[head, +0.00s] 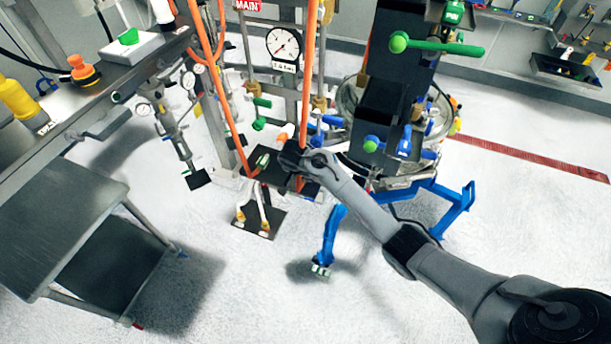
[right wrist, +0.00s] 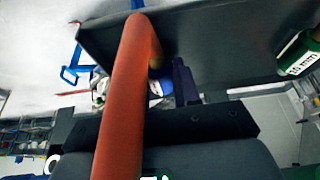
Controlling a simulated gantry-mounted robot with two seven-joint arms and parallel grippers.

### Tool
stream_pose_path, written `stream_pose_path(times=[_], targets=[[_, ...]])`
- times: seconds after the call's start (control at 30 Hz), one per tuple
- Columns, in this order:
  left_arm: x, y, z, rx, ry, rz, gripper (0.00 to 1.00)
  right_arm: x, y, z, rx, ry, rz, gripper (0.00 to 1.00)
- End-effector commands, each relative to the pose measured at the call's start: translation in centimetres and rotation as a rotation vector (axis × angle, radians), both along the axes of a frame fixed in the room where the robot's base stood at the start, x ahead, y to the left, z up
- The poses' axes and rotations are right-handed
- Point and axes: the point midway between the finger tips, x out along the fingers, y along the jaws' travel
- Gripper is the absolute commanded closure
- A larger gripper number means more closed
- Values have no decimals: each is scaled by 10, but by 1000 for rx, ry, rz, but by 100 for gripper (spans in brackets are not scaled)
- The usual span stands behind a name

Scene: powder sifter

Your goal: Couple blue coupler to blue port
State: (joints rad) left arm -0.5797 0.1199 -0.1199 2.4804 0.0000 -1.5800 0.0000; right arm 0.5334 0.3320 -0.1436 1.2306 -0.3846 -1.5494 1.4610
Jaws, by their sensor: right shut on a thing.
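My right gripper (head: 294,156) is beside an orange hose (head: 306,75) and below the gauge in the head view. It is shut, and the hose runs down to it. In the right wrist view the same hose (right wrist: 122,95) crosses close in front of the camera. Its held end is hidden, and I cannot make out the blue coupler. I cannot tell which is the blue port. A small blue part (right wrist: 160,88) shows behind the hose in the wrist view.
The dial gauge (head: 283,43) and pipes stand behind the gripper. A black box (head: 380,107) with a green handle (head: 440,46) stands right, above blue legs (head: 440,205). A second orange hose (head: 231,105) hangs left. A grey cart (head: 60,215) stands left. The front floor is clear.

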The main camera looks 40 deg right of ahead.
Motion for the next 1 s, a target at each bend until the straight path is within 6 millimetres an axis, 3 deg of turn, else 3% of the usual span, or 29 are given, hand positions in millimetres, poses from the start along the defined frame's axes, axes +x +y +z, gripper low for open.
stream_pose_path(times=[0.27, 0.73, 1.0], targets=[[0, 0, 24, 0, 0, 0, 57, 0, 0, 23, 0, -1, 0, 95], [0, 0, 22, 0, 0, 0, 57, 1, 0, 54, 0, -4, 0, 95], [0, 0, 22, 0, 1, 0, 57, 1, 0, 60, 0, -2, 0, 95]])
